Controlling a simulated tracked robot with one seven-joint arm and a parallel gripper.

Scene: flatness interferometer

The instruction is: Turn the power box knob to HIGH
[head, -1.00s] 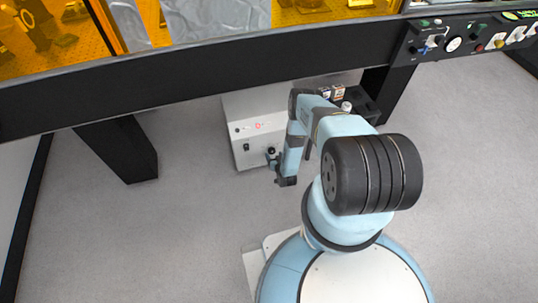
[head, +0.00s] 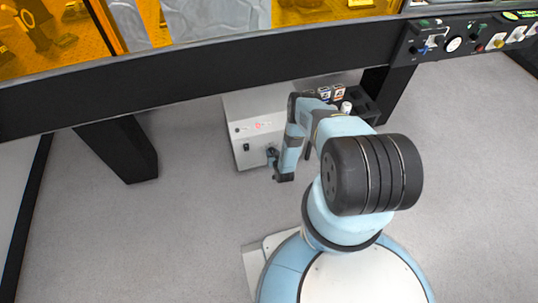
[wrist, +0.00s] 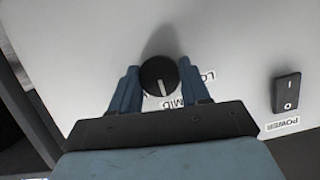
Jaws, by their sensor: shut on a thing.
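The power box (head: 240,113) is a pale grey box on the floor under the bench. Its round black knob (wrist: 158,76) shows in the wrist view between the two blue fingers of my gripper (wrist: 159,85). My gripper is shut on the knob. The knob's white pointer line points down in the picture, slightly right, toward the MID label (wrist: 176,102). No HIGH label is readable. In the head view my gripper (head: 272,156) is at the box's lower front.
A black power rocker switch (wrist: 287,92) with a POWER label sits right of the knob in the wrist view. The head view shows a red light (head: 258,126) on the box. A black bench leg (head: 120,150) stands left, with clear floor between.

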